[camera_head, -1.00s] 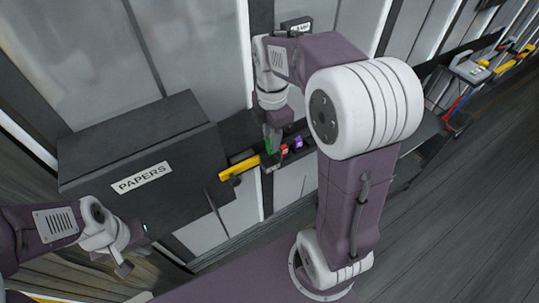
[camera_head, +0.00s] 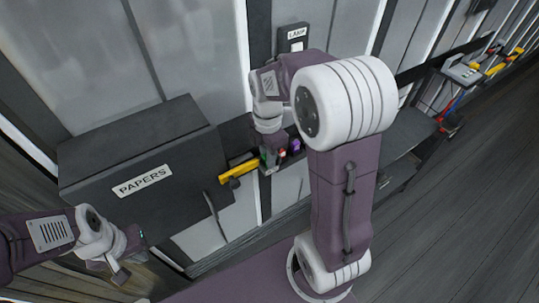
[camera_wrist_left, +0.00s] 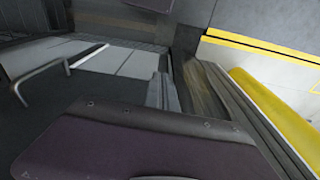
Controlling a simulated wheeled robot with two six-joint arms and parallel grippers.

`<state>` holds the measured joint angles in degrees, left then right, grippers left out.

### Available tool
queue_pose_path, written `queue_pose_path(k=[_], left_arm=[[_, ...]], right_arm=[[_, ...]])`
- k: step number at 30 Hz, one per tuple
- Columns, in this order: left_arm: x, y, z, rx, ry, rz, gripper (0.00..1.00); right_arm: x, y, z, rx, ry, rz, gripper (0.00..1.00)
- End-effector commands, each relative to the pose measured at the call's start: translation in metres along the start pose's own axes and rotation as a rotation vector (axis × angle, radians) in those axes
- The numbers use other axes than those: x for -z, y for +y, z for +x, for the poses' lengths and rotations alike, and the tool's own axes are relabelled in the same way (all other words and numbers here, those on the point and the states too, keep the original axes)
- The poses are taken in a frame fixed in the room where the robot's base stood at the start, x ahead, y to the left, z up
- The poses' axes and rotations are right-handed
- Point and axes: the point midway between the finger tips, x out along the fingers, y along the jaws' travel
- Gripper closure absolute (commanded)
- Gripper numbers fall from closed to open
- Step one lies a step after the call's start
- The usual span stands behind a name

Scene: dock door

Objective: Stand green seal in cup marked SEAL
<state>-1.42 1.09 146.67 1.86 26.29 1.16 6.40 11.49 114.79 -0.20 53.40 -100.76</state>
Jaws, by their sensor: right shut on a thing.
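My right gripper (camera_head: 267,158) points down at the narrow dark shelf along the wall, right of the yellow object. It is shut on the green seal (camera_head: 263,155), of which only a small green patch shows beside the fingers. A red piece (camera_head: 282,153) and a purple piece (camera_head: 295,145) stand close to its right. No cup with a readable SEAL mark shows; the arm covers part of the shelf. My left gripper (camera_head: 120,273) hangs at lower left, away from the shelf, and its jaw opening is unclear.
A dark box marked PAPERS (camera_head: 140,165) stands left of the shelf, with a yellow object (camera_head: 238,170) by its right edge. A LAMP plate (camera_head: 296,35) is on the wall behind. More tools (camera_head: 465,72) lie far right. The floor at right is clear.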

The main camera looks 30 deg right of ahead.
Motion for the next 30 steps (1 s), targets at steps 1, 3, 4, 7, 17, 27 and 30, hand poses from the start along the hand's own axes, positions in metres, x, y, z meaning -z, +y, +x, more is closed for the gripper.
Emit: queue_pose_path(k=[1,3,4,7,17,27,30], left_arm=[[0.0,0.0,0.003,0.0,0.0,0.0,1.0],[-0.001,0.0,0.004,0.0,0.0,0.0,1.0],[-0.001,0.0,0.005,0.0,0.0,0.0,1.0],[-0.001,0.0,0.004,0.0,0.0,0.0,1.0],[-0.001,0.0,0.006,0.0,0.0,0.0,1.0],[0.0,0.0,-0.003,0.0,0.0,0.0,1.0],[0.0,0.0,-0.001,0.0,0.0,0.0,1.0]], right_arm=[[0.0,-0.001,0.006,0.007,0.0,-0.001,1.0],[0.0,-0.002,0.009,0.009,0.001,-0.001,1.0],[0.0,-0.002,0.01,0.01,0.001,-0.001,1.0],[0.001,-0.004,0.011,0.015,0.003,0.0,0.74],[0.001,-0.004,0.013,0.017,0.004,0.0,0.7],[0.002,-0.004,-0.001,0.017,0.005,0.001,0.7],[0.001,-0.002,-0.015,0.012,0.003,0.0,0.7]])
